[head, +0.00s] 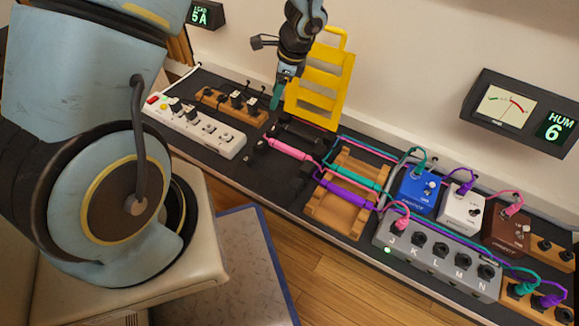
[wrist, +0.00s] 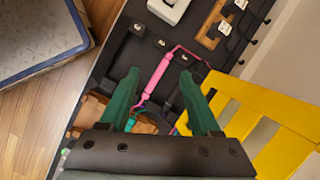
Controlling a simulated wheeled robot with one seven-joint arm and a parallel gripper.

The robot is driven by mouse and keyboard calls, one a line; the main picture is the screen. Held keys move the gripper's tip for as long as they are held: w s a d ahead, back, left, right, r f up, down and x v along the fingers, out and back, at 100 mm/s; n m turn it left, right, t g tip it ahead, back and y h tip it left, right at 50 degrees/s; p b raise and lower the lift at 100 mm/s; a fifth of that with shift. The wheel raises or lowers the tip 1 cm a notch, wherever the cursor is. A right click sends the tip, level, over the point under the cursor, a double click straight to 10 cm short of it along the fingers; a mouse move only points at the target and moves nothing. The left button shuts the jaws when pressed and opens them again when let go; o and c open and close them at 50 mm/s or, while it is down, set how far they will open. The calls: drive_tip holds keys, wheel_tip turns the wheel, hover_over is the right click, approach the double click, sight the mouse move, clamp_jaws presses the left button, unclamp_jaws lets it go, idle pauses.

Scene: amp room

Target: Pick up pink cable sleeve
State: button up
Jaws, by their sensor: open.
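The pink cable sleeve (head: 290,149) lies on the dark bench top, left of the wooden rack. It also shows in the wrist view (wrist: 158,76), beyond and between my fingertips, with a thin pink cable at its end. My gripper (head: 277,96) has green fingers and hangs above the back of the bench, in front of the yellow rack. In the wrist view my gripper (wrist: 160,80) is open and empty, its two fingers wide apart. A gap between the fingers and the sleeve seems present, but its height is hard to tell.
A teal sleeve (head: 357,172) and a purple sleeve (head: 347,190) lie across the wooden rack (head: 327,216). A yellow rack (head: 321,83) stands behind. A white power strip (head: 194,130) is at left. Pedals, including a blue one (head: 417,191), and a grey switch box (head: 435,259) stand at right.

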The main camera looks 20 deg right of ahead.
drive_tip(key=s+d+f+m+t+b, duration=0.1)
drive_tip(key=d+f+m+b, duration=0.2)
drive_tip(key=f, duration=0.4)
drive_tip(key=s+d+f+m+b, duration=0.1)
drive_tip(key=d+f+m+b, duration=0.2)
drive_tip(key=f, duration=0.4)
drive_tip(key=b, duration=0.2)
hover_over(290, 148)
drive_tip(key=s+d, duration=0.2)
drive_tip(key=shift+n, duration=0.4)
drive_tip(key=f, duration=0.5)
drive_tip(key=shift+w+a+f, duration=0.15)
drive_tip(key=shift+a+f, duration=0.1)
drive_tip(key=shift+f, duration=0.05)
drive_tip(key=b+x, duration=0.3)
drive_tip(key=x, duration=0.2)
drive_tip(key=shift+f, duration=0.1)
clamp_jaws()
